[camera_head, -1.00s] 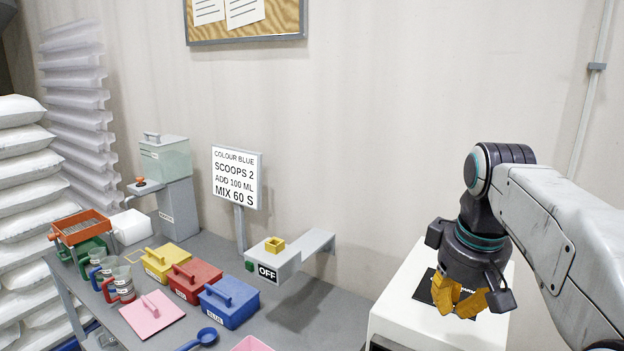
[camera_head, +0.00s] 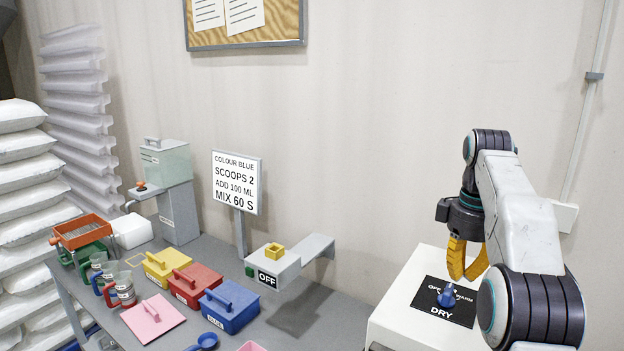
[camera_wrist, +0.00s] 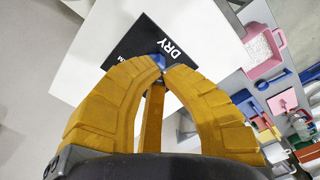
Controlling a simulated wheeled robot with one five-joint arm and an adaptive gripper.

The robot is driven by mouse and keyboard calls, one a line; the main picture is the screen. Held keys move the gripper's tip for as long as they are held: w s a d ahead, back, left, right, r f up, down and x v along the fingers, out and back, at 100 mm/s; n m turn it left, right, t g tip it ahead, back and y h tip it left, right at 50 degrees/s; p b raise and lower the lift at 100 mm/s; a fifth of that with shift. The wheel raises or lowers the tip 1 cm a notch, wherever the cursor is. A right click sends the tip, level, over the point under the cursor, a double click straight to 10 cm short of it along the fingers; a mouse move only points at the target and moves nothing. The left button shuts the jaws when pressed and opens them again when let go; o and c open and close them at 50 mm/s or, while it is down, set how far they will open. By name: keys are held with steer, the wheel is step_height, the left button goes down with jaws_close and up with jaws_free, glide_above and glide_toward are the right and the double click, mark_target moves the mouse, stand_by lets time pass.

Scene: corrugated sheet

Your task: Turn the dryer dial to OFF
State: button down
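The dryer dial (camera_head: 446,297) is a small blue knob on a black panel (camera_head: 425,303) lettered OFF, WARM and DRY, with OFF partly covered. The panel lies on the white dryer (camera_head: 398,325) at the lower right. I cannot tell which word the dial points to. My gripper (camera_head: 464,279) hangs just above and right of the dial, its yellow fingers pointing down. In the wrist view its fingertips (camera_wrist: 160,69) come together, with part of the blue dial (camera_wrist: 157,60) showing just past them. It appears shut with nothing held; contact with the dial is not clear.
A grey bench (camera_head: 300,315) left of the dryer carries yellow, red and blue lidded boxes, jugs and a grey unit (camera_head: 285,265) labelled OFF. A sign (camera_head: 237,182) stands behind them. White sacks (camera_head: 25,190) are stacked at far left.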

mark_target(451, 311)
steer(key=shift+w+d+f, duration=0.25)
steer(key=shift+d, duration=0.05)
steer(key=shift+f, duration=0.1)
steer(key=shift+f, duration=1.8)
step_height(451, 311, down, 3)
steer(key=shift+r+b, duration=0.15)
steer(key=shift+b, duration=0.8)
steer(key=shift+s+f, duration=0.1)
steer(key=shift+f, duration=0.15)
steer(key=shift+f, duration=0.1)
steer(key=shift+w+p, duration=0.6)
steer(key=shift+p, duration=0.2)
